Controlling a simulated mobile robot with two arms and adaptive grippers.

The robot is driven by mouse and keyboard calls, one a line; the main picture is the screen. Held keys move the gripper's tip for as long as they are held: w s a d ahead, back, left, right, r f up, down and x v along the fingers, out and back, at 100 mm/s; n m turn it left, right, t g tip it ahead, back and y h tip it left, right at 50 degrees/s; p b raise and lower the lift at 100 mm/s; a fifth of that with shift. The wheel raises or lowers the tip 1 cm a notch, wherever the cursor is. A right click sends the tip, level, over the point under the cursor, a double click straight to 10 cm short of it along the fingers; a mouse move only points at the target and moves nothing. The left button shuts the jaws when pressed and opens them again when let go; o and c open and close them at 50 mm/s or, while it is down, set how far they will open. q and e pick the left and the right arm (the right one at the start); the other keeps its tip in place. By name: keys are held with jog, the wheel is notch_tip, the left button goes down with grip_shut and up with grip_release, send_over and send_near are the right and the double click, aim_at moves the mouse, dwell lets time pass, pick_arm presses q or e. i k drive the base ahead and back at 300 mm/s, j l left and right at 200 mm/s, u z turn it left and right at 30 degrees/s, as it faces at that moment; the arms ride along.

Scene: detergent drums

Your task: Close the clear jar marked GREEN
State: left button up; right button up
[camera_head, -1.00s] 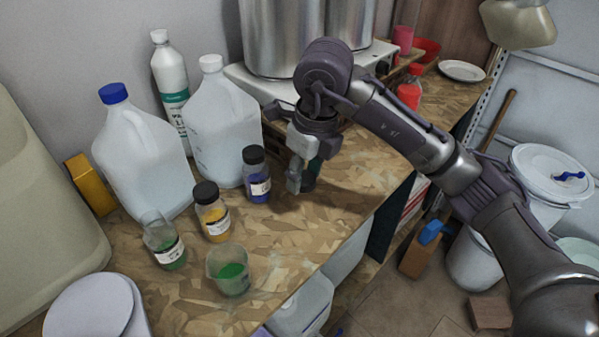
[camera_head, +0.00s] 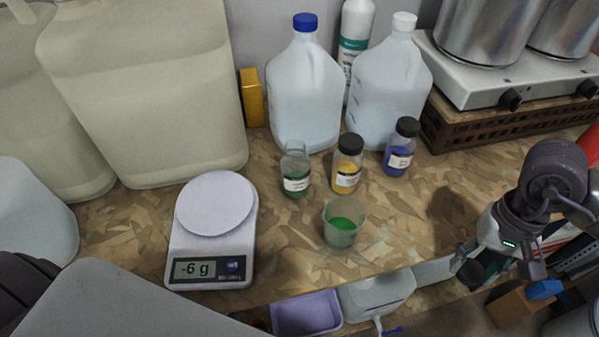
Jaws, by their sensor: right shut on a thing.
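A small clear jar (camera_head: 295,181) with green contents and a white label stands upright on the bench. Its clear neck shows no black cap, unlike the two jars beside it; the label is too small to read. My right gripper (camera_head: 492,268) is at the bench's front edge, well to the right of this jar and apart from it. It is shut on a dark, round, cap-like thing (camera_head: 470,273). Dark green shows behind that thing, and the fingers partly hide it, so its full shape is unclear. My left gripper is out of view.
A yellow jar (camera_head: 347,168) and a blue jar (camera_head: 401,150), both black-capped, stand right of the clear jar. A cup with green liquid (camera_head: 341,226) stands in front. A scale (camera_head: 212,238) reads -6 g. Jugs (camera_head: 305,95) stand behind. Bench right of the cup is bare.

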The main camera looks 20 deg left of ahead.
aim_at(295, 163)
jog(key=k+l+u, duration=0.15)
jog(key=l+u, duration=0.2)
jog(key=k+l+u, duration=0.2)
jog(key=l+u, duration=0.2)
jog(key=k+l+u, duration=0.2)
jog(key=u, duration=0.15)
